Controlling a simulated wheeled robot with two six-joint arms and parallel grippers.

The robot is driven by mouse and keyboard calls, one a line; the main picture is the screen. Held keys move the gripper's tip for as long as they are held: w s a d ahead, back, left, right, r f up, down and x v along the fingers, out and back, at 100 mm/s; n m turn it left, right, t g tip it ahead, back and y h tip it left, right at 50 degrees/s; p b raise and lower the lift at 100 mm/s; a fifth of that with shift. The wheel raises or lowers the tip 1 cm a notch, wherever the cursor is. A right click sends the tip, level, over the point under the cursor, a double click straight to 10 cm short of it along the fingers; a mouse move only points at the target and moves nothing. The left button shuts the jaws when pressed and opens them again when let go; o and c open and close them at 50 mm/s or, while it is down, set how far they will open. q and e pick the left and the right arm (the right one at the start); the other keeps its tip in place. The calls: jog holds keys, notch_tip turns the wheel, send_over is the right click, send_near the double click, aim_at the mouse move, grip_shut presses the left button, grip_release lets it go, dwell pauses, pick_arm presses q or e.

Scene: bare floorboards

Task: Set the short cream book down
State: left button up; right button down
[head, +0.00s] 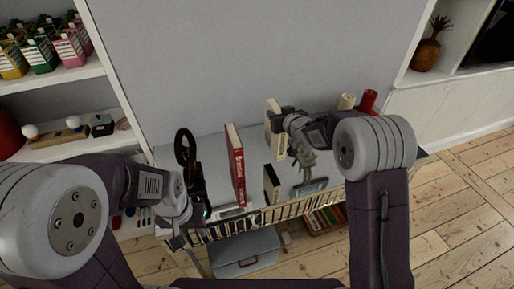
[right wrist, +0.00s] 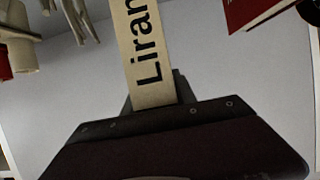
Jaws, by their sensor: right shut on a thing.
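The short cream book (head: 277,150) is upright over the back middle of the grey tabletop (head: 215,152). My right gripper (head: 276,117) is shut on it, and the arm hides part of it. In the right wrist view the cream book (right wrist: 148,55) rises from the dark jaws (right wrist: 152,103), with large dark letters on its spine. I cannot tell whether its lower edge touches the tabletop. My left gripper (head: 178,240) is low at the left, by the table's front edge, away from the book. Its fingers are too small and dark to read.
A red book (head: 236,165) stands left of the cream book, and a dark book (head: 271,184) stands in front. A beige figurine (head: 304,160), cream candle (head: 346,101) and red candle (head: 369,101) are to the right. A black ornament (head: 187,152) stands at the left.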

jog(key=s+a+f, duration=0.1)
jog(key=a+f, duration=0.5)
jog(key=f, duration=0.2)
jog(key=shift+a+p, duration=0.3)
jog(key=shift+s, duration=0.15)
jog(key=shift+f, duration=0.15)
jog(key=c, duration=1)
grip_release()
jog(key=shift+s+f, duration=0.1)
